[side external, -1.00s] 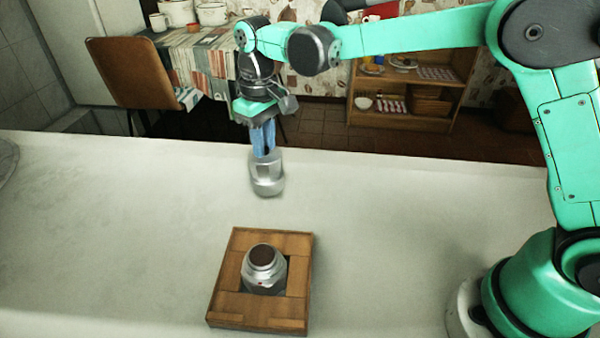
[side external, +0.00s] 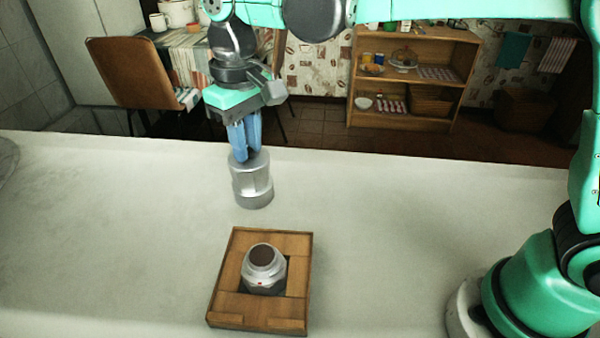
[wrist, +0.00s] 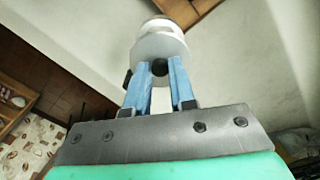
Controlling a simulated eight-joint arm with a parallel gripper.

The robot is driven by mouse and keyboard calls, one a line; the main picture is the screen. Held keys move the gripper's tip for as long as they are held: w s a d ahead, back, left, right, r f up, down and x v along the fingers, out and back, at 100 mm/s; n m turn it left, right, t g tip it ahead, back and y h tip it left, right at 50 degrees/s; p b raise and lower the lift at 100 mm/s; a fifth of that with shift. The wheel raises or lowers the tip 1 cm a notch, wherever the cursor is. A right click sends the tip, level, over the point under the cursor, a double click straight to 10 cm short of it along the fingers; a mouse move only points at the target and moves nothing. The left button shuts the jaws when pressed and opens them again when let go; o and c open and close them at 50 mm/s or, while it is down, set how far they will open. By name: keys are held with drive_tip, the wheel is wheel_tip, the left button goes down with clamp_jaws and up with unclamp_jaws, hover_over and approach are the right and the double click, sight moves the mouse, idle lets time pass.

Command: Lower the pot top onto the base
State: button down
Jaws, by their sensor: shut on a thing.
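The pot top (side external: 252,182) is a silver metal piece with a wider lower rim, held roughly upright above the counter. My gripper (side external: 244,150) has blue fingers shut on the top end of the pot top. In the wrist view the pot top (wrist: 160,50) shows beyond the fingers, with a dark round knob (wrist: 159,68) between the fingertips of my gripper (wrist: 160,72). The base (side external: 264,266) is a silver pot bottom with a dark brown round top, standing in the opening of a square wooden frame (side external: 222,279). The pot top is apart from the base, behind it and slightly left.
The wooden frame lies on a pale counter (side external: 400,230), which is clear around it. A round grey object (side external: 6,158) shows at the left edge. A chair, a table and a wooden shelf (side external: 410,75) stand beyond the counter.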

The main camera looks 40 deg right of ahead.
drive_tip(key=s+a+r, duration=0.4)
drive_tip(key=s, duration=0.4)
drive_tip(key=shift+s+a+f, duration=0.15)
drive_tip(key=shift+s+f, duration=0.05)
drive_tip(key=shift+f, duration=1)
drive_tip(key=shift+s+a+f, duration=0.1)
drive_tip(key=shift+s+f, duration=0.1)
drive_tip(key=shift+f, duration=1)
drive_tip(key=shift+f, duration=1.5)
drive_tip(key=c, duration=0.7)
unclamp_jaws()
drive_tip(key=shift+o, duration=0.2)
